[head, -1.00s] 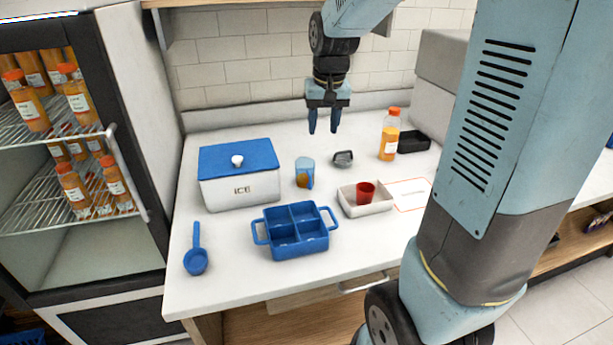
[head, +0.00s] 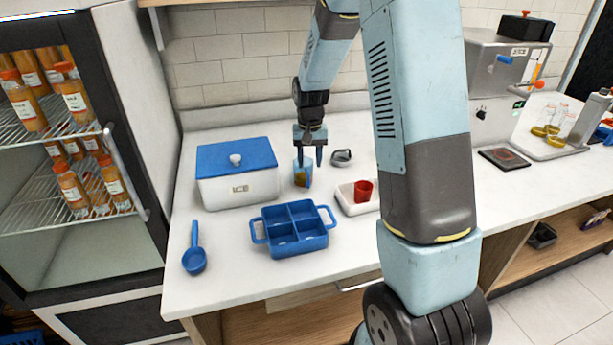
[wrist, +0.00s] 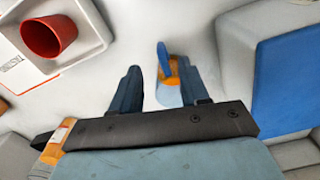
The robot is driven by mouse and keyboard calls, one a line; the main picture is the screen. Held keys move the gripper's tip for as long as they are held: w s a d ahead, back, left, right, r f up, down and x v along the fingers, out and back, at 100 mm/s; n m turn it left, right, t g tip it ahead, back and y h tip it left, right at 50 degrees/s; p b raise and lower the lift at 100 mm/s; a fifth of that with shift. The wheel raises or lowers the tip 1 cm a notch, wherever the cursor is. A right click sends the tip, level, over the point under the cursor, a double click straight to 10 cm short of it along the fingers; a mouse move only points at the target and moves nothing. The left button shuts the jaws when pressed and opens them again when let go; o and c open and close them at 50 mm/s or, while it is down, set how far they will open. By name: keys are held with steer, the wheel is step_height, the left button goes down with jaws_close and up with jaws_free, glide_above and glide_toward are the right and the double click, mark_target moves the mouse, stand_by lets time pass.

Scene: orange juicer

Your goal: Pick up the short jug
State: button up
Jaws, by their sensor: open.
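The short jug (head: 302,180) stands on the white counter, to the right of the ice box; it is clear and bluish with something orange low in it. In the wrist view, the jug's blue handle (wrist: 164,52) and an orange patch show between my fingers, nearer the right finger. My gripper (head: 308,162) is open and points down at the jug, its fingers overlapping the jug's top in the head view. It also shows in the wrist view (wrist: 159,68), with nothing clamped. I cannot tell whether a finger touches the jug; its lower part is partly hidden by my gripper.
A white ice box (head: 240,189) with a blue lid stands left of the jug. A blue divided caddy (head: 290,250) is in front. A red cup (head: 363,189) in a white tray (head: 348,206) is to the right. A small grey object (head: 342,157) lies behind.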

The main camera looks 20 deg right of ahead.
mark_target(309, 175)
steer(key=shift+w+a+f, duration=0.1)
steer(key=shift+f, duration=4.3)
jaws_close()
